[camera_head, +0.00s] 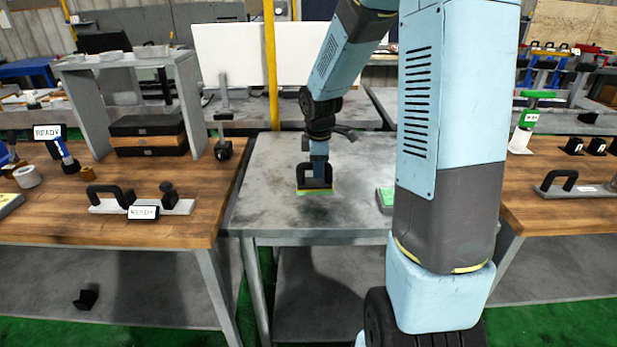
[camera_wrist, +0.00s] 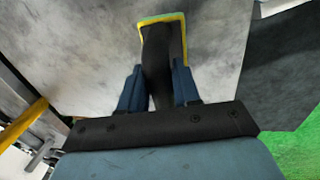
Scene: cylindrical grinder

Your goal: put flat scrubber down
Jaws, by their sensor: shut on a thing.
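The flat scrubber (camera_head: 315,184) has a black loop handle and a thin yellow-green edged base. My gripper (camera_head: 319,160) is above it, shut on its handle. In the wrist view the scrubber's dark handle (camera_wrist: 162,62) lies between the two blue fingers of my gripper (camera_wrist: 159,85), and its yellow-green rim shows at the far end. The scrubber is upright over the grey metal table (camera_head: 270,205). Its base is at or very near the table top; I cannot tell whether they touch.
A green-topped block (camera_head: 384,197) sits on the grey table to the right, partly hidden by my arm. Wooden benches stand left (camera_head: 120,232) and right (camera_head: 545,205), with tools and blocks on them. A yellow post (camera_head: 271,60) rises behind.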

